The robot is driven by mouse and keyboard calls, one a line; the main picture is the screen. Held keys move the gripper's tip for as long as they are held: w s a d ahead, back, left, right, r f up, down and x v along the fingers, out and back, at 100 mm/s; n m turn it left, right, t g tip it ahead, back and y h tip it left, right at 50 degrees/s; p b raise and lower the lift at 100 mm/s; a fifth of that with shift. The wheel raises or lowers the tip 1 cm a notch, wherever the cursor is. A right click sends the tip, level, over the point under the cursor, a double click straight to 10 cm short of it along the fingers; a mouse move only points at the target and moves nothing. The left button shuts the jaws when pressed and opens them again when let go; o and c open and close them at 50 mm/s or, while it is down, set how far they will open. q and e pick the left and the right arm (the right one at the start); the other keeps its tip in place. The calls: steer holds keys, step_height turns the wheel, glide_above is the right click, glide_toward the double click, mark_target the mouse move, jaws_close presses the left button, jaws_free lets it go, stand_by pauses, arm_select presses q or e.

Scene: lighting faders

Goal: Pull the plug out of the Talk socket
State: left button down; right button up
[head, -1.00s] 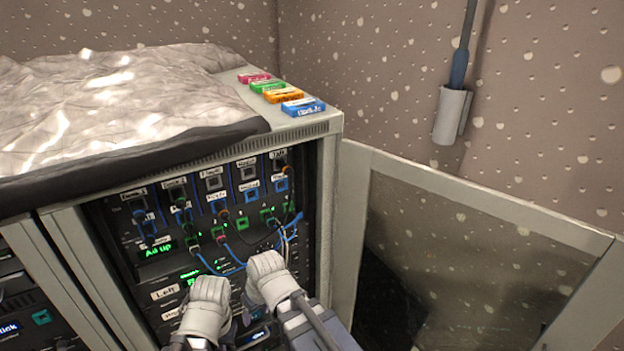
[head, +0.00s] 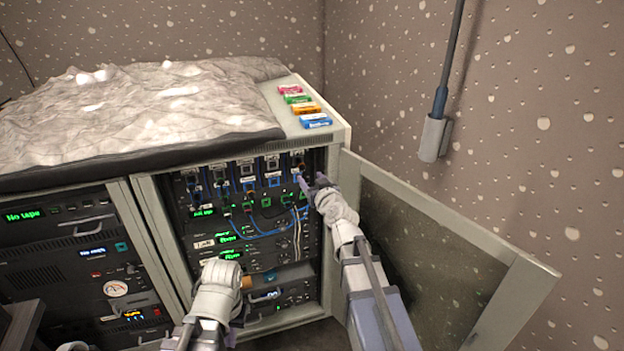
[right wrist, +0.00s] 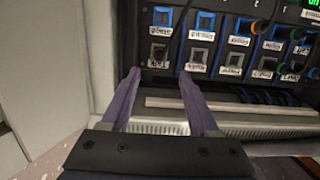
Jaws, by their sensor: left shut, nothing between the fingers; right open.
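The patch panel (head: 181,225) sits in the open rack, with rows of small labelled sockets and plugged cables. At its top right, a socket with a dark, brownish inside (head: 298,164) is beside my right gripper (head: 311,180). The right wrist view shows the panel upside down; there this socket (right wrist: 158,53) lies just beyond and between my open fingers (right wrist: 160,76), apart from them. Its label is too small to read surely, and I cannot tell whether a plug fills it. My left gripper (head: 222,278) is shut and empty, low in front of the rack; its fingertips are mostly hidden.
Blue and pale cables (head: 262,232) hang across the panel's lower rows. The open rack door (head: 420,240) stands right of my right arm. Several coloured cases (head: 306,108) lie on the rack top beside a crumpled grey cover (head: 150,100). A second rack (head: 75,265) stands at left.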

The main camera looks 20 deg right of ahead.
mark_target(303, 168)
steer(key=shift+w, duration=0.2)
steer(key=shift+w+a+f+b, duration=0.1)
steer(key=shift+w+f+b, duration=0.15)
steer(key=shift+w, duration=1.2)
steer(key=shift+w+d+f+b, duration=0.1)
steer(key=shift+w+f+b, duration=0.2)
steer(key=shift+w, duration=1.1)
steer(key=shift+w+a+f+b, duration=0.1)
steer(key=shift+w+f+b, duration=0.15)
steer(key=shift+w, duration=1.2)
jaws_close()
steer(key=shift+s, duration=0.3)
steer(key=shift+s, duration=2.1)
steer(key=shift+s, duration=0.15)
